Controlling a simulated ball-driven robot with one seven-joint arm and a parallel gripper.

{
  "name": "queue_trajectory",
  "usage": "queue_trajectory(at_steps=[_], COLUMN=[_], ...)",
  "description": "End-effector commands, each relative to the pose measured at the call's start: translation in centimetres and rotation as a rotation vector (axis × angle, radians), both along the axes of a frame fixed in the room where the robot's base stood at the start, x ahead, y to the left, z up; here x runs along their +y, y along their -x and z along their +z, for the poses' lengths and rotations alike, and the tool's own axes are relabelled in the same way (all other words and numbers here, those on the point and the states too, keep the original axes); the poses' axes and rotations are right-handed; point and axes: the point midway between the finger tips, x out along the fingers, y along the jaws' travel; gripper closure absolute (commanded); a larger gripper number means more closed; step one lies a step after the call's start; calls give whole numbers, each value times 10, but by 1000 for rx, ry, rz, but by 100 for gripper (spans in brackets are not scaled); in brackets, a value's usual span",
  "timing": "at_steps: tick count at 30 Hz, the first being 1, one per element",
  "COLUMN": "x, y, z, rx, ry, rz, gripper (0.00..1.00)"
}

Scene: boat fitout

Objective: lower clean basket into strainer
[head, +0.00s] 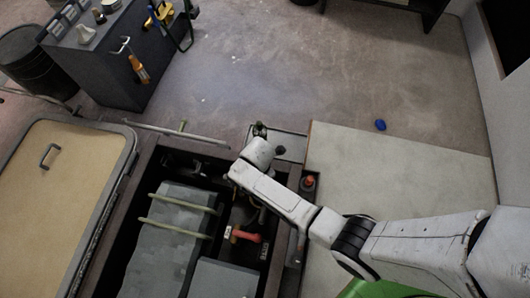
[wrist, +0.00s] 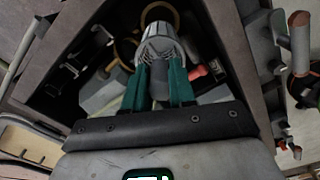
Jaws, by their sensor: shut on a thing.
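In the wrist view, my gripper (wrist: 160,70) has its green fingers shut on a grey metal mesh basket (wrist: 158,46). The basket is held over or inside the dark open bay. A tan ring (wrist: 160,8), perhaps the strainer's rim, shows just beyond the basket's far end. I cannot tell whether basket and ring touch, or how deep the basket is. In the head view, my own arm hides the gripper and basket, and I cannot make out the strainer.
The bay holds grey boxes (head: 170,240) under pale straps and a red handle (head: 246,236). An orange-topped fitting (head: 308,183) stands at its right edge. A tan hatch lid (head: 60,190) lies left. A blue object (head: 380,125) lies on the floor. A tool cabinet (head: 105,65) stands behind.

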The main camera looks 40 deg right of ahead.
Motion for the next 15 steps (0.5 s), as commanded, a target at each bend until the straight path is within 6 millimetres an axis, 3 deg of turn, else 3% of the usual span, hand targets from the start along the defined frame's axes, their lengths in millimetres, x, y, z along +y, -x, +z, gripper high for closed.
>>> queue_trajectory(at_steps=[15], x=[0], y=[0], z=[-52], rx=[-1], ry=[0], rz=[0], gripper=[100])
